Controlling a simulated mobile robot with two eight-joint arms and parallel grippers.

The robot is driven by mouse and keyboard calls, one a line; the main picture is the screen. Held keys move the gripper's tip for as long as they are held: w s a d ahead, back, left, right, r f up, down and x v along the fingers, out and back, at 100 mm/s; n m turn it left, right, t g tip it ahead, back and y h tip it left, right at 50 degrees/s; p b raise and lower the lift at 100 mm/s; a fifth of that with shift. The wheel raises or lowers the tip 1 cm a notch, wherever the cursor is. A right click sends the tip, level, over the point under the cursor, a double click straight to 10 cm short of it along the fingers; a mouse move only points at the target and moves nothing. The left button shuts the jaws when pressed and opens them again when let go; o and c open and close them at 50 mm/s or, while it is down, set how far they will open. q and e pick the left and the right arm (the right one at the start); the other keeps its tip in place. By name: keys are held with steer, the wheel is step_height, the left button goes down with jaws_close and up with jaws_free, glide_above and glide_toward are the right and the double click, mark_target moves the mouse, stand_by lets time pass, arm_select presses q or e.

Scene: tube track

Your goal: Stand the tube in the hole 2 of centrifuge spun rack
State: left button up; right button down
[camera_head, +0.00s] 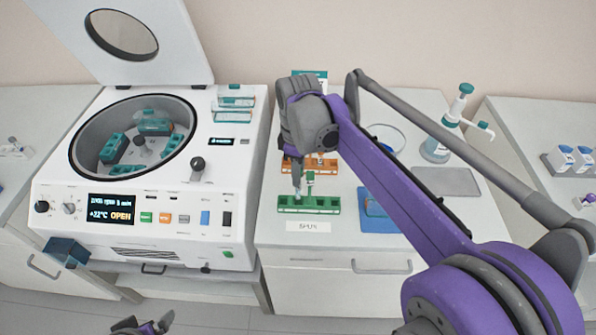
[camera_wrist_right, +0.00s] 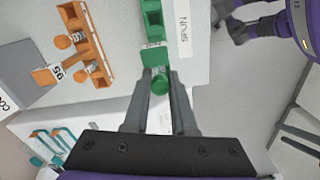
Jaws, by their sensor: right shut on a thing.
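The green spun rack (camera_head: 325,209) stands on the bench behind a white label reading SPUN (camera_head: 308,226). It also shows in the right wrist view (camera_wrist_right: 153,22). My right gripper (camera_head: 298,190) is over the rack's left and middle part, pointing down. In the right wrist view its fingers (camera_wrist_right: 166,90) are shut around a tube with a green cap (camera_wrist_right: 159,85). The tube is close to the rack's end in that view; whether its lower end is inside a hole is hidden. My left gripper (camera_head: 142,327) is low at the bottom edge, far from the rack, its jaws unclear.
An orange rack (camera_head: 325,165) with orange-capped tubes (camera_wrist_right: 62,42) stands behind the green rack. A blue tray or mat (camera_head: 375,205) lies to its right, partly behind my arm. The open centrifuge (camera_head: 150,220) is on the left. A dispenser bottle (camera_head: 437,150) stands back right.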

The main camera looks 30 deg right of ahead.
steer(key=shift+f, duration=0.55)
stand_by(0.5)
steer(key=shift+f+b, duration=0.35)
steer(key=shift+b, duration=0.1)
steer(key=shift+f, duration=0.2)
steer(key=shift+f, duration=0.4)
steer(key=shift+b, duration=0.3)
steer(key=c, duration=0.7)
jaws_free()
steer(key=shift+o, duration=0.2)
steer(key=shift+r, duration=0.1)
